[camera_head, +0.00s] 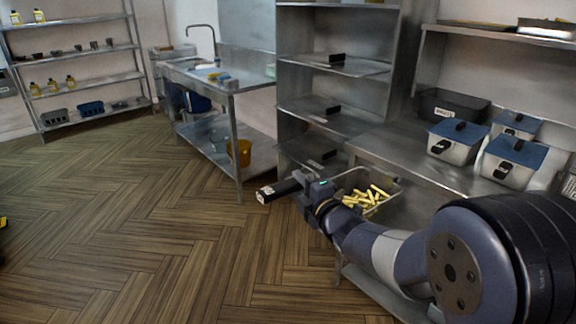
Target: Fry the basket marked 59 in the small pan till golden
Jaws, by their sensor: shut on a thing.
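My gripper (312,190) is shut on the black handle (281,189) of a wire frying basket (392,198). Pale yellow sticks (370,197) that look like raw fries lie in the basket. A small pale tag (262,197) is on the handle's end, but its marking is too small to read. My arm hides part of the basket's near side. No frying pan can be made out in this view.
A steel counter (400,150) at the right holds several lidded containers (456,140) and a dark bin (452,105). A shelf rack (330,125) stands behind the gripper. A sink table (215,80) and bottle shelves (80,50) are farther left.

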